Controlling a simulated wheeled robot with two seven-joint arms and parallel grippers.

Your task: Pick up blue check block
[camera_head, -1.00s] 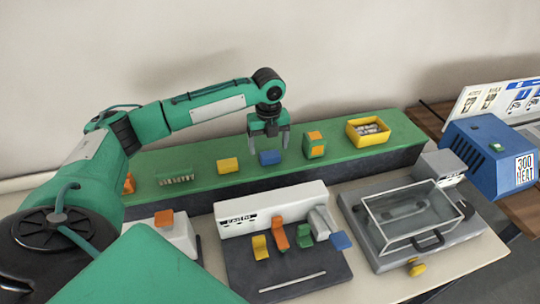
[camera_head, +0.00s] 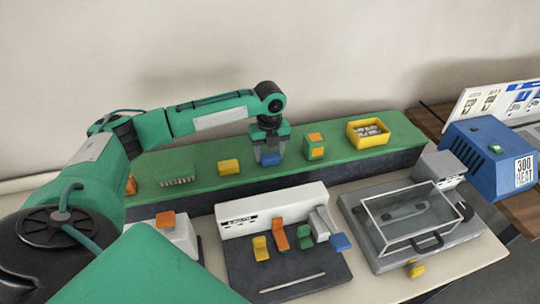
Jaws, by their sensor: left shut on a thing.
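The blue check block (camera_head: 271,159) sits on the green shelf (camera_head: 212,180), between a yellow block and a green-and-orange block. My left gripper (camera_head: 270,156) points down over the blue block from above, with its fingers on either side, and is shut on it. The block's top is partly hidden by the gripper. I cannot tell any gap between the block and the shelf. My right gripper is not in view.
On the shelf are a yellow block (camera_head: 229,167), a green-and-orange block (camera_head: 314,146) and a yellow bin (camera_head: 368,132). In front stand a device with coloured levers (camera_head: 279,237) and a clear-lidded box (camera_head: 409,218). A blue heater (camera_head: 491,158) stands at right.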

